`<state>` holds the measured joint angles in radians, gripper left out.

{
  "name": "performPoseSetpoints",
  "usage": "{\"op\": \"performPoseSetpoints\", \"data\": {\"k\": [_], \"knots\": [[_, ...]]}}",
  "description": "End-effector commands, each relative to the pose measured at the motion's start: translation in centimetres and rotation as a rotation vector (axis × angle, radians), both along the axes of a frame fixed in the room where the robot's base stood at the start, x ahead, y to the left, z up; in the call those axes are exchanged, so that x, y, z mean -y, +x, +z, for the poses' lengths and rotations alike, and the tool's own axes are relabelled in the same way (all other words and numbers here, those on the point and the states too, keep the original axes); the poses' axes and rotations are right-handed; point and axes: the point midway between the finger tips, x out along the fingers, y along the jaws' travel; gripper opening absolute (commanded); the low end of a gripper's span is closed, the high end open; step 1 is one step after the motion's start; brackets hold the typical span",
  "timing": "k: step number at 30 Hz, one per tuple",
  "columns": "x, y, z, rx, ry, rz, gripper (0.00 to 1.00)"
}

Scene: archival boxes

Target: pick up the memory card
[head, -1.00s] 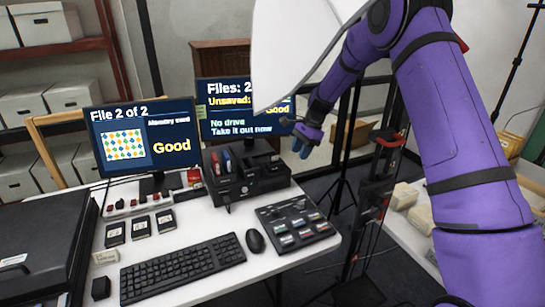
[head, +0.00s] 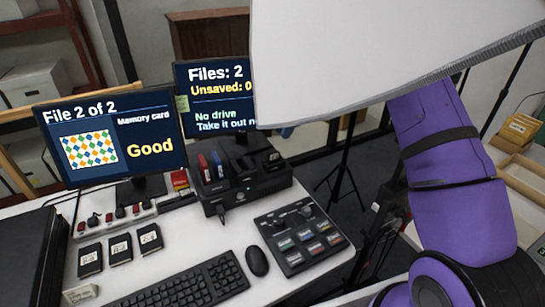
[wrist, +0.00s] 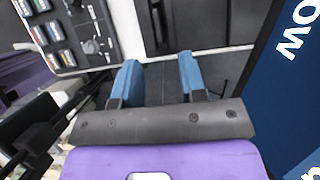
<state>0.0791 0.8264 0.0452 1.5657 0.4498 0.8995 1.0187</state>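I cannot single out the memory card; it is too small or hidden in these views. The left monitor (head: 112,140) reads "File 2 of 2, Memory card, Good". A black dock (head: 262,192) on the desk holds a red stick and a blue stick upright in its left slots. Part of a black device, probably this dock, shows at the top of the wrist view (wrist: 190,28). My gripper (wrist: 155,82) has two blue fingers, apart with nothing between them. In the head view a white panel hides it.
The second monitor (head: 215,92) reads "Files: 2" and "No drive". A button panel (head: 303,235), mouse (head: 257,261), keyboard (head: 185,285) and several small labelled black cases (head: 120,248) lie on the white desk. A large white panel (head: 370,45) blocks the upper right. A dark tripod stands behind the desk.

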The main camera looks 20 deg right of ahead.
Motion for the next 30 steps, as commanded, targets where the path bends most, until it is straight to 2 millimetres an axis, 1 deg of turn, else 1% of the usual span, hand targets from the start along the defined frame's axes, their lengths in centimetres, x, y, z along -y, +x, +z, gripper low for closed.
{"op": "performPoseSetpoints", "data": {"k": [1,6,9,14,23,25,30], "knots": [[-0.3,-0.1,-0.7,-0.003,0.001,0.001,0.38],[-1.3,-0.3,-3.1,-0.002,0.002,0.001,0.38],[-1.6,-0.4,-3.9,-0.002,0.001,0.001,0.38],[-2.0,-0.5,-4.7,-0.002,0.001,0.001,0.38],[-3.5,-1.0,-8.3,-0.003,0.000,0.001,0.38],[-3.7,-1.0,-8.7,-0.001,0.000,0.002,0.38],[-3.7,-1.0,-8.7,-0.001,0.000,0.001,0.38]]}}
